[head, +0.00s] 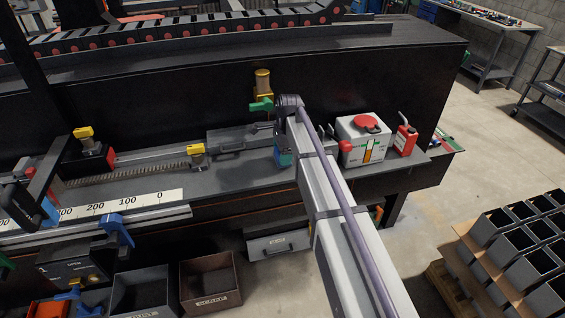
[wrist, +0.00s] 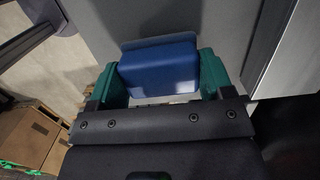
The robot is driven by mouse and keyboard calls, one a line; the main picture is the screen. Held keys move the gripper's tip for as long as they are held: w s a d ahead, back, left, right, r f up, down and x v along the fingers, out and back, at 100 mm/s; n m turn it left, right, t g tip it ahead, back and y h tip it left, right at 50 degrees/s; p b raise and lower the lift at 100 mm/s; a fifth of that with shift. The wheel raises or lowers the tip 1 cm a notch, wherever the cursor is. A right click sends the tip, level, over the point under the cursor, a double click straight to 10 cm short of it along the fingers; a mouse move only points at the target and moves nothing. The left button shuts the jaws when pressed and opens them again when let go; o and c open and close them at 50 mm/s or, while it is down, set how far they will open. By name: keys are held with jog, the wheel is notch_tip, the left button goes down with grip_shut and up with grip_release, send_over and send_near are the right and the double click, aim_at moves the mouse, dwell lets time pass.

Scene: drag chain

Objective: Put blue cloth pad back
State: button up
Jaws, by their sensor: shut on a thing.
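A blue pad (wrist: 158,68) sits between the two green fingers of my gripper (wrist: 160,80) in the wrist view. The gripper is shut on it, one finger at each side. Beyond the pad is a plain grey surface; I cannot tell whether the pad touches it. In the head view my arm hides most of the gripper, and a small blue-green patch (head: 284,158) shows beside the arm, above the bench.
A yellow-topped post (head: 263,83) rises behind. Dark bins, one marked SCRAP (head: 210,285), stand below. Black crates (head: 515,240) are at right.

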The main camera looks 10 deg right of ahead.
jog(key=shift+f, duration=0.4)
jog(key=shift+c, duration=0.4)
jog(key=shift+f, duration=0.2)
jog(key=o, duration=1)
jog(key=shift+c, duration=0.2)
jog(key=shift+r, duration=0.1)
notch_tip(320, 180, up, 12)
jog(key=d+p, duration=0.1)
jog(key=p, duration=1.2)
jog(key=s+a+n+h, duration=0.1)
jog(key=s+n, duration=1.6)
jog(key=s, duration=1.1)
notch_tip(320, 180, down, 11)
jog(key=b, duration=1.1)
jog(key=shift+w+b, duration=0.15)
jog(key=shift+b, duration=0.25)
